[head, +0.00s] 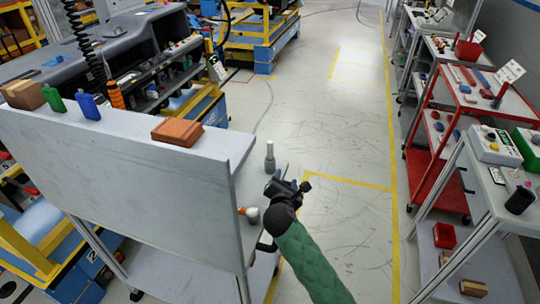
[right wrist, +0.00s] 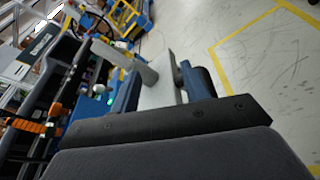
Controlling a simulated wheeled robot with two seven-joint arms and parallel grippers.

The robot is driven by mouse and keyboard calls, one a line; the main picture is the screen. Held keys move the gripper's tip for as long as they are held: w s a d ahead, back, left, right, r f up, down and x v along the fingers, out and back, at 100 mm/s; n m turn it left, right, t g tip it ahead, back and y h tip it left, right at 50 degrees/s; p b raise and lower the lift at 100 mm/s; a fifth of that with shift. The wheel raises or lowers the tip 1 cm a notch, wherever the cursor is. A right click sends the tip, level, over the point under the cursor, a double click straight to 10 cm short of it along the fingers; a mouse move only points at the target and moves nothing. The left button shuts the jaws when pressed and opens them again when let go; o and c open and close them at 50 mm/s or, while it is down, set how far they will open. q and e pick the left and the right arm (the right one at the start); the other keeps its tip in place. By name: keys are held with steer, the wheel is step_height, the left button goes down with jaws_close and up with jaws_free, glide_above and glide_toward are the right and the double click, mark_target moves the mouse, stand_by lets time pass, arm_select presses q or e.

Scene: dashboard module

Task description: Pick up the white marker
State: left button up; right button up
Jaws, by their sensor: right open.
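A pale grey-white upright piece (head: 270,157), which looks like the white marker, stands at the edge of the low shelf behind the grey panel. My right gripper (head: 277,184) is just in front of it in the head view, open, its arm in a green sleeve. In the right wrist view the blue fingers (right wrist: 160,88) are apart, and a pale cylindrical piece (right wrist: 124,60) shows beyond them. I cannot tell whether the fingers touch it. My left gripper is not in view.
A grey panel (head: 120,165) stands at left, with a brown block (head: 177,132), a green bottle (head: 54,99) and a blue bottle (head: 88,106) on its top. An orange-and-white item (head: 250,213) is below my gripper. A red cart (head: 436,160) stands at right. The middle floor is clear.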

mark_target(269, 145)
steer(key=w+a+r+n+t, duration=0.1)
steer(key=w+a+r+n, duration=0.1)
steer(key=r+n, duration=0.1)
steer(key=w+a+r+n+t+y, duration=0.1)
steer(key=w+a+r+n+t, duration=0.1)
steer(key=w+a+r+n, duration=0.1)
steer(key=shift+w+a+n, duration=0.15)
steer(key=shift+w+n, duration=0.2)
steer(key=shift+n, duration=0.35)
steer(key=shift+w+r, duration=0.1)
steer(key=shift+w, duration=0.25)
steer(key=shift+w+p, duration=0.45)
steer(key=shift+w, duration=0.3)
arm_select(q)
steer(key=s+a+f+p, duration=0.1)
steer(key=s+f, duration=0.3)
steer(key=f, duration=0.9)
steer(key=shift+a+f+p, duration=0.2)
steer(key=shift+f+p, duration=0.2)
steer(key=shift+p, duration=0.2)
arm_select(e)
steer(key=shift+w+d+f, duration=0.15)
steer(key=shift+w+f, duration=0.05)
steer(key=shift+w, duration=1.15)
steer(key=shift+w+d+f, duration=0.1)
steer(key=shift+w+f, duration=0.1)
steer(key=shift+w, duration=1.1)
jaws_close()
steer(key=shift+r, duration=0.1)
